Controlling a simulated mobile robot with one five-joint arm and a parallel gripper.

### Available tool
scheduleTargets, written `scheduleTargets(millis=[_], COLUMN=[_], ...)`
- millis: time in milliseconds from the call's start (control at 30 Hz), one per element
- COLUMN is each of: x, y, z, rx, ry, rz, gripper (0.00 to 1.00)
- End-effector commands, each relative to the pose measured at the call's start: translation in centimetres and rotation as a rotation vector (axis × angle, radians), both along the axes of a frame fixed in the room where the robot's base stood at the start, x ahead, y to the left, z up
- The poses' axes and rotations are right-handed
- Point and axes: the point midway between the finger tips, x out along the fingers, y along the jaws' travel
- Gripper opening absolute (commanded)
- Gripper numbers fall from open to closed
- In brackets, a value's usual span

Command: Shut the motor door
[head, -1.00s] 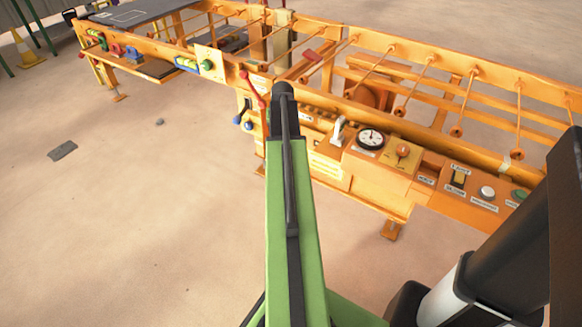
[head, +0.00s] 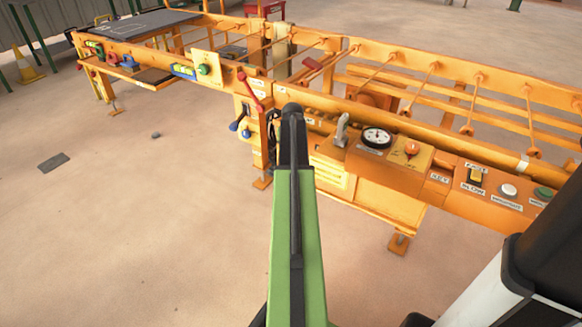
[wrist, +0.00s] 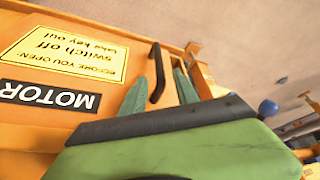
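In the wrist view the orange motor door (wrist: 25,75) fills the left side, with a MOTOR label and a yellow warning label, both upside down. Its black bar handle (wrist: 156,72) is near the panel's right edge. My gripper (wrist: 160,80) has two green fingers that are apart, and the handle shows between them in the picture. I cannot tell whether the fingers touch it. The fingers look empty. In the head view my green arm covers the area beside the machine's front, and the gripper is hidden. How far the door stands open is not clear.
The orange machine (head: 385,215) runs across the head view, with a gauge (head: 376,137), a key switch and buttons on its front panel. Red and blue levers (head: 250,90) stick out left of my arm. A blue knob (wrist: 268,108) is right of the fingers. The floor at left is mostly clear.

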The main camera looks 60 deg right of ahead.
Motion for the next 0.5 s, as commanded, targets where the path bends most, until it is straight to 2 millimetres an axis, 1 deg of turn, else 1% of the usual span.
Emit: scheduleTargets(millis=[33,100,200,300,500], x=[0.4,0.7,1.0,1.2,1.2], y=[-0.5,-1.0,-1.5,-1.6,-1.6], z=[-2.3,-3.5,-4.7,-5.0,-4.8], rx=[0.000,0.000,0.000,0.000,0.000], ry=[0.000,0.000,0.000,0.000,0.000], rz=[0.000,0.000,0.000,0.001,0.001], gripper=[0.36,0.36,0.36,0.36,0.36])
